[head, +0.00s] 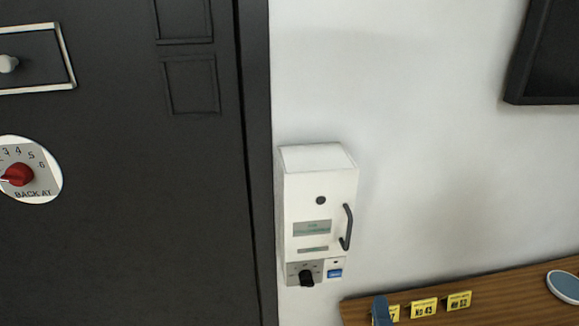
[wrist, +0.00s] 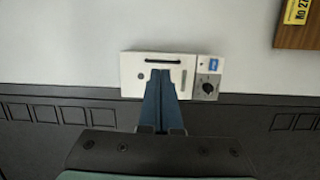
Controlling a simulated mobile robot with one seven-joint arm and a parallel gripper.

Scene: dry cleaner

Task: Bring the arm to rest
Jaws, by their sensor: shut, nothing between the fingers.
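My gripper (wrist: 160,76) shows in the wrist view with its two blue fingers together and nothing between them. The fingers overlap the white wall box (wrist: 133,68) in that view and hide part of its front; I cannot tell how far apart they are. In the head view a small blue tip (head: 381,311) at the bottom edge looks like the end of my fingers, in front of the wooden counter. The rest of my arm is out of that view.
The white wall box (head: 318,200) has a handle, a black knob and a blue button. Left of it is a dark door (head: 120,210) with a red-knobbed dial (head: 18,175). Yellow number tags (head: 424,307) and a blue disc (head: 566,286) are on the wooden counter (head: 510,295).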

